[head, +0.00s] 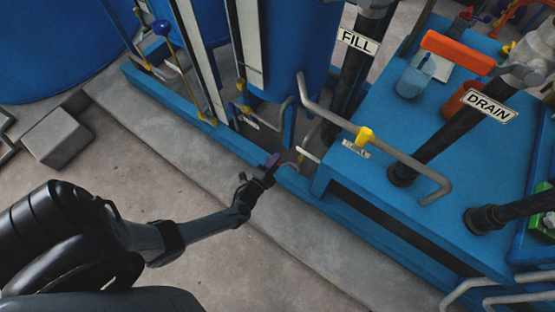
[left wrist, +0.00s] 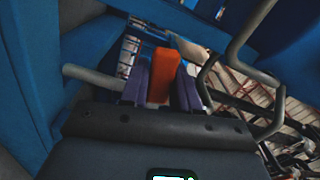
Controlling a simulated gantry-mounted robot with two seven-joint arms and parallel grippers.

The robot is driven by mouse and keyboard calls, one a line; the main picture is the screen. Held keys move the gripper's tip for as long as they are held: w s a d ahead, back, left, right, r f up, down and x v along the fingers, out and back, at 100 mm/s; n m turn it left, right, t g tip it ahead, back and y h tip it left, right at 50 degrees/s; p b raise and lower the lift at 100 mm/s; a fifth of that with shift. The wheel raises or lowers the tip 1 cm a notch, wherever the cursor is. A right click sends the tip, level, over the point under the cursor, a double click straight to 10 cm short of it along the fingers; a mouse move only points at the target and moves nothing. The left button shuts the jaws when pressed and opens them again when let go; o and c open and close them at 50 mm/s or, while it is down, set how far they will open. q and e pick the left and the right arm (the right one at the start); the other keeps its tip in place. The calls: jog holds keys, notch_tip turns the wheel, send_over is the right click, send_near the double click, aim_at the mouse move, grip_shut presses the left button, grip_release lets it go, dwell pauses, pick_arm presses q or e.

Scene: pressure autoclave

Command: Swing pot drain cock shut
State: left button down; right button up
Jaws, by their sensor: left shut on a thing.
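In the head view my left gripper (head: 270,163) reaches in from the lower left to the blue frame's lower edge, below the blue vessel. In the left wrist view its two purple fingers (left wrist: 160,88) are shut on an orange handle (left wrist: 159,75), one finger on each side. The handle appears to be the pot drain cock's lever; its valve body is hidden, so I cannot tell its angle to the pipe. A pale pipe (left wrist: 93,77) runs just left of the fingers. In the head view the gripper hides the handle. My right gripper is out of view.
A bent grey pipe with a yellow fitting (head: 365,136) crosses right of the gripper. Black pipes carry a FILL sign (head: 358,41) and a DRAIN sign (head: 489,104). The concrete floor (head: 150,165) at left is mostly clear.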

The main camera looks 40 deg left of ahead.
pick_arm(q)
jog(key=shift+a+r+m+p, duration=0.1)
jog(key=shift+r+m+p, duration=0.65)
jog(key=shift+r+m, duration=0.35)
jog(key=c, duration=0.9)
grip_release()
jog(key=shift+f, duration=0.1)
jog(key=shift+s, duration=0.1)
jog(key=shift+s+d+p, duration=0.3)
jog(key=shift+s+p, duration=0.2)
jog(key=shift+s, duration=1.25)
jog(key=shift+s+d+p, duration=0.3)
jog(key=shift+s+p, duration=0.2)
jog(key=shift+s, duration=1.3)
jog(key=shift+s+d+p, duration=0.3)
jog(key=shift+s+p, duration=0.2)
jog(key=shift+s, duration=1.25)
jog(key=shift+s, duration=0.1)
